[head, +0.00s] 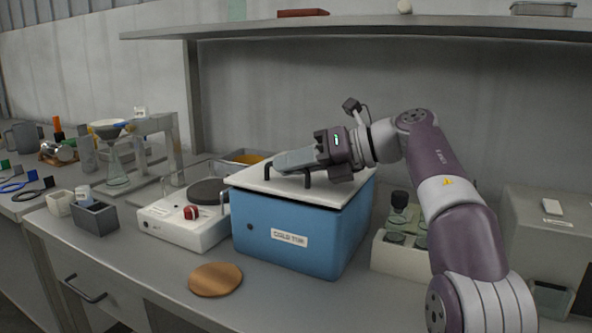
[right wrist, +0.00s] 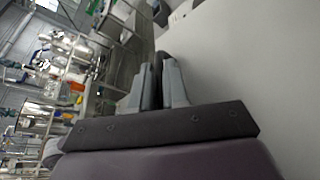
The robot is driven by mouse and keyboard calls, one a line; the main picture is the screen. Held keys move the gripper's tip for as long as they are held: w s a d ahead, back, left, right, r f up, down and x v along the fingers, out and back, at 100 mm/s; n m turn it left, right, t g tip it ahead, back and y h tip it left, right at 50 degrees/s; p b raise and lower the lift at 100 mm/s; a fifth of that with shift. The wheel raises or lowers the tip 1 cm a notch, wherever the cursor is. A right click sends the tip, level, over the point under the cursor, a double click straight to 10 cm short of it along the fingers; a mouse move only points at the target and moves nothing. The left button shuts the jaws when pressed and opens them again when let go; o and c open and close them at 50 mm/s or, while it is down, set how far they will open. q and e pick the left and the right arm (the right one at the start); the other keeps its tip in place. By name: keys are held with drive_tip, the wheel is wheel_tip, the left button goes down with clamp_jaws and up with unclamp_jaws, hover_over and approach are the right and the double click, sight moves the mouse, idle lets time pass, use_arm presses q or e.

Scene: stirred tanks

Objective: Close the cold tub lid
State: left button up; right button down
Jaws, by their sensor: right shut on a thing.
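The cold tub (head: 285,238) is a blue box with a white label on its front, standing on the grey bench. Its white lid (head: 330,190) lies over the top, close to level; I cannot tell whether a thin gap is left under it. My right gripper (head: 289,161) is shut on the lid's dark handle (head: 268,171) near the front edge, and its fingers hide the middle of the handle. In the right wrist view the fingers (right wrist: 159,85) close around the dark handle, beside the pale lid (right wrist: 245,60). My left gripper is not in view.
A white hotplate (head: 180,222) with a red knob stands left of the tub. A round wooden disc (head: 215,279) lies in front. A pale rack (head: 397,258) with dark-capped bottles stands close on the right. A shelf (head: 360,27) runs overhead.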

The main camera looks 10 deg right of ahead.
drive_tip(key=shift+s+a+f+b, duration=0.1)
drive_tip(key=shift+f+b, duration=0.3)
drive_tip(key=shift+f, duration=0.25)
drive_tip(key=c, duration=1.2)
unclamp_jaws()
drive_tip(key=shift+d+r, duration=0.2)
drive_tip(key=p+v, duration=0.3)
drive_tip(key=v, duration=0.9)
drive_tip(key=shift+s, duration=0.3)
drive_tip(key=shift+r, duration=0.15)
